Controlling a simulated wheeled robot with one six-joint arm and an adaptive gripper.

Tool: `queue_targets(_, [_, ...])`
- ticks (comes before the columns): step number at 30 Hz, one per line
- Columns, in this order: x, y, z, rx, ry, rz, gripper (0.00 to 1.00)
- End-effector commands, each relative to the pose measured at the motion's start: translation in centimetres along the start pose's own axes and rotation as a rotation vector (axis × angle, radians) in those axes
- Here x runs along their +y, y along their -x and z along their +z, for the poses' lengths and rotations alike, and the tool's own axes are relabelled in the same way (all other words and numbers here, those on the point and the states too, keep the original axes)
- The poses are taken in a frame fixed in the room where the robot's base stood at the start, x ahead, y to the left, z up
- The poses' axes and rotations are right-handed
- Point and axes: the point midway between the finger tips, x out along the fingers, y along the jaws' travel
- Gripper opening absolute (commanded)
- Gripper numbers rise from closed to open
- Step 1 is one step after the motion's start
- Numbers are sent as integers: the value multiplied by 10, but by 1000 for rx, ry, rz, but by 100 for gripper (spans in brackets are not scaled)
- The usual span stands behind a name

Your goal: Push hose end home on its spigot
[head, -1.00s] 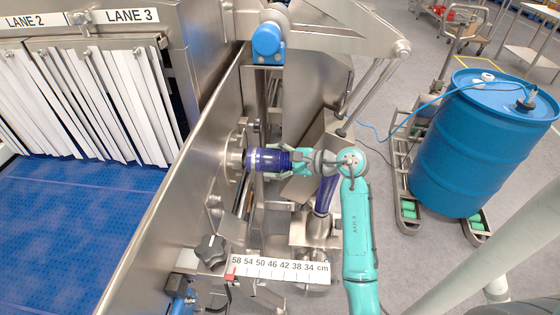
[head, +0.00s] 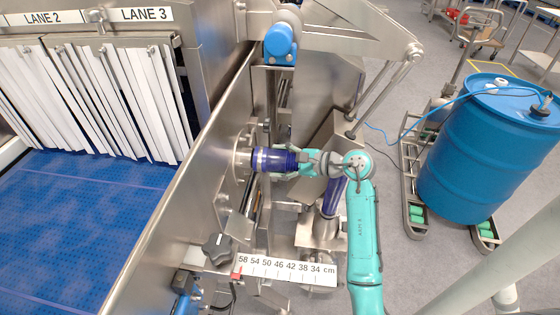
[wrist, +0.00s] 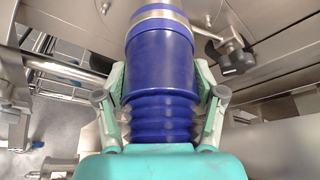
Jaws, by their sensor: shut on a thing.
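The hose end (head: 274,160) is a dark blue cuff with a pale metal band at its front rim. In the wrist view the smooth cuff (wrist: 160,62) runs into a ribbed neck. The spigot (head: 245,158) is a steel stub on a round flange on the machine's side wall. The cuff lines up with it and its front meets it; how far it overlaps is hidden.
A blue hose (head: 334,193) hangs down beside my wrist. A black star knob (head: 216,249) and a centimetre scale (head: 287,268) are below. A steel wall (head: 190,190) separates this from the blue conveyor (head: 70,240).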

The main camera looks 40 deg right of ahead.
Motion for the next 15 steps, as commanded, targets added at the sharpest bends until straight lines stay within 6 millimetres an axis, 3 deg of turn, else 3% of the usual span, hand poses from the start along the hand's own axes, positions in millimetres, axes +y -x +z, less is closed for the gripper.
queue_targets(15, [0,-27,12,-2,1,0,6])
